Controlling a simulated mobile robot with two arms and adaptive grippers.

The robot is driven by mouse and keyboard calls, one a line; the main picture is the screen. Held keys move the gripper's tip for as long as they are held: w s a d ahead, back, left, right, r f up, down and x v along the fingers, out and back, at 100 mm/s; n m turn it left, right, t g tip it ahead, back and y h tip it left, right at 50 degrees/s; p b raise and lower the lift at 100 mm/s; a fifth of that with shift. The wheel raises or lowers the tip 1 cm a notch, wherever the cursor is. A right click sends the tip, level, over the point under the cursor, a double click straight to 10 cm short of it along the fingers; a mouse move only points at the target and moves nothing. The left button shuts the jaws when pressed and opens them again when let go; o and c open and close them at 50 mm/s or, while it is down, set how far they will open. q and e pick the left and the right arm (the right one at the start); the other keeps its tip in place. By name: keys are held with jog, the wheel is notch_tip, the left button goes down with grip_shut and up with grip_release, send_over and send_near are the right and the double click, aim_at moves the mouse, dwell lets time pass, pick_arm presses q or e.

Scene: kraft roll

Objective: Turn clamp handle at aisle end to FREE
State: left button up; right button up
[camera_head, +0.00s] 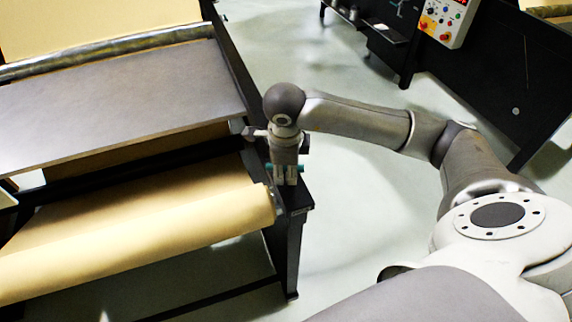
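The paper roll stand (284,236) has a black end frame on the aisle side, with a brown kraft roll (130,235) across it. A small teal bar (299,168), which looks like the clamp handle, shows at the top of that end frame. My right gripper (286,182) points down over the frame top, with its fingers at the bar. Bits of teal show on both sides of the fingers, which hide the middle of the bar. I cannot tell whether the fingers grip it, nor read any FREE mark. My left gripper is not in view.
A grey table top (120,95) lies behind the roll, with a metal roller (110,50) at its far edge. A black machine with a button panel (443,20) stands at the upper right. The pale aisle floor (350,215) between them is clear.

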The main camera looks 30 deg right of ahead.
grip_shut()
jog(key=n+b, duration=0.1)
jog(key=b, duration=0.2)
jog(key=shift+f+n, duration=0.15)
jog(key=shift+n, duration=0.15)
jog(key=shift+r+n+y+b, duration=0.25)
jog(key=shift+n+y+b, duration=0.05)
jog(key=shift+n+b, duration=0.35)
jog(key=shift+r, duration=0.1)
jog(key=shift+c, duration=1.6)
grip_release()
jog(key=o, duration=0.3)
